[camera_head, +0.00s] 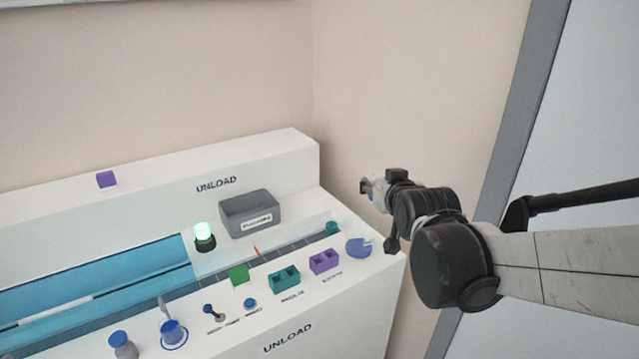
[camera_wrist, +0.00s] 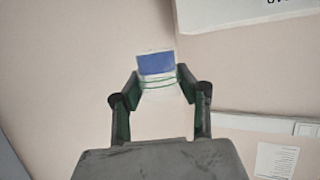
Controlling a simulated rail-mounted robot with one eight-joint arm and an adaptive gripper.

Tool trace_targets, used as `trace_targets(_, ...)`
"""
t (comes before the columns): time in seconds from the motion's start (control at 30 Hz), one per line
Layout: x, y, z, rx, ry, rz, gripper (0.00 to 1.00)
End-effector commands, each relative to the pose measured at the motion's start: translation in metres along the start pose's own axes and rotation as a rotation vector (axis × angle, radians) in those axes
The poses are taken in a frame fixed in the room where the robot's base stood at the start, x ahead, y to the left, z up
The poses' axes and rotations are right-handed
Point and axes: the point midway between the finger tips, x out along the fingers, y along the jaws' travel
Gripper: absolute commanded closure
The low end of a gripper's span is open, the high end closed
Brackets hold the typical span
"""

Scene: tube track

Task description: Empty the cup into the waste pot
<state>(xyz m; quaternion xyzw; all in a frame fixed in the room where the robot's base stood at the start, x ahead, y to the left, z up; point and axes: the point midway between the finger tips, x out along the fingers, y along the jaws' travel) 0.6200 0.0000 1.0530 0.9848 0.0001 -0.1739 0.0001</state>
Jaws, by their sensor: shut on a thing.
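My gripper (camera_wrist: 158,82) is shut on a small pale, see-through thing with a blue patch, which looks like the cup (camera_wrist: 156,64); the fingers sit on either side of it. In the head view my gripper (camera_head: 369,188) is raised in the air to the right of the bench's right end, and what it holds is too small to make out. I cannot tell for sure which vessel is the waste pot.
The white bench (camera_head: 375,268) carries a green block (camera_head: 239,275), teal (camera_head: 285,281) and purple (camera_head: 324,262) holders, a blue disc (camera_head: 357,248) and several blue-topped items at the front. A lit green lamp (camera_head: 204,236) stands by the blue track. The air around my gripper is clear.

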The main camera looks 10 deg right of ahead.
Motion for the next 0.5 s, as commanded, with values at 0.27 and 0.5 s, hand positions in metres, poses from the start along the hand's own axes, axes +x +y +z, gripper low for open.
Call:
trace_targets(0.27,0.001,0.0,0.0,-0.002,-0.001,0.0,0.94)
trace_targets(0.5,0.02,0.01,0.009,-0.068,-0.034,-0.009,0.94)
